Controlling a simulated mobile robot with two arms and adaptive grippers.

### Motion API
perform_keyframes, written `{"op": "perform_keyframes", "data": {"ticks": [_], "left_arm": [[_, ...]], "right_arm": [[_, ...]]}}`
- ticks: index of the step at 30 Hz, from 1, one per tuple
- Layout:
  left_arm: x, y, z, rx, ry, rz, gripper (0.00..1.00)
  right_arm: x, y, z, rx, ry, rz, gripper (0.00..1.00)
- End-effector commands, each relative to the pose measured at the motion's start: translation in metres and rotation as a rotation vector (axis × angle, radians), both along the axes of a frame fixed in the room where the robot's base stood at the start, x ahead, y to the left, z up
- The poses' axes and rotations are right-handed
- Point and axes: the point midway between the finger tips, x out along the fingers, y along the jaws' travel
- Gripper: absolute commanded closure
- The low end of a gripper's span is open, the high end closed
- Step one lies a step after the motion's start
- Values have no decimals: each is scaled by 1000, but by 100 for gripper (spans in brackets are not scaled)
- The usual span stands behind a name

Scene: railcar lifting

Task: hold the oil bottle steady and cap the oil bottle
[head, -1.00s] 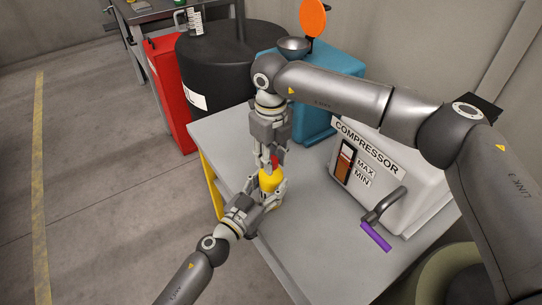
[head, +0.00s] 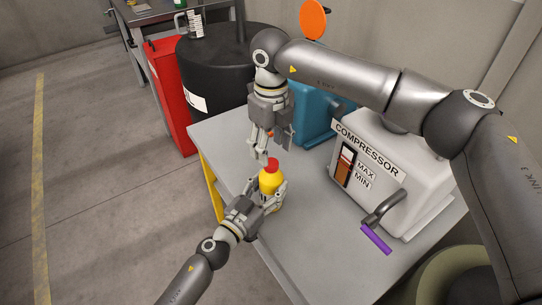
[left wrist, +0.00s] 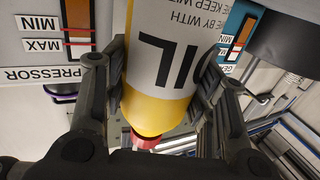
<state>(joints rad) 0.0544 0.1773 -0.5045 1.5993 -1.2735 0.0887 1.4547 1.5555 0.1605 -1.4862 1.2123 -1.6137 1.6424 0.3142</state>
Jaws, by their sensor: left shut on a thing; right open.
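The yellow oil bottle (head: 268,184) stands upright on the grey table near its left edge, with a red cap (head: 272,164) on its top. My left gripper (head: 267,199) is shut around the bottle's body from the front left. In the left wrist view the bottle (left wrist: 165,60) appears upside down between the fingers, with its white "OIL" label and the red cap (left wrist: 146,142) at its end. My right gripper (head: 265,148) is open and empty just above the cap, apart from it. Whether the cap is fully tight cannot be told.
A blue machine (head: 312,115) stands behind. A black drum (head: 215,65) and a red cabinet (head: 168,95) are beyond the table.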

Motion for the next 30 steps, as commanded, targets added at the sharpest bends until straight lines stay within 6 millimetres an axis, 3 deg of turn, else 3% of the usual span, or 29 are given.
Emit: {"op": "perform_keyframes", "data": {"ticks": [3,9,15,22,23,28,30], "left_arm": [[0,0,0,-1,1,0,100],[0,0,0,-1,1,0,100],[0,0,0,-1,1,0,100],[0,0,0,-1,1,0,100],[0,0,0,-1,1,0,47],[0,0,0,-1,1,0,25],[0,0,0,-1,1,0,23]], "right_arm": [[1,0,28,0,-3,0,47],[0,1,60,1,-2,1,47],[0,0,72,-1,-1,0,47],[0,0,72,0,0,1,47],[0,0,72,0,0,1,47],[0,0,72,0,0,1,47],[0,0,72,0,0,1,47]]}}
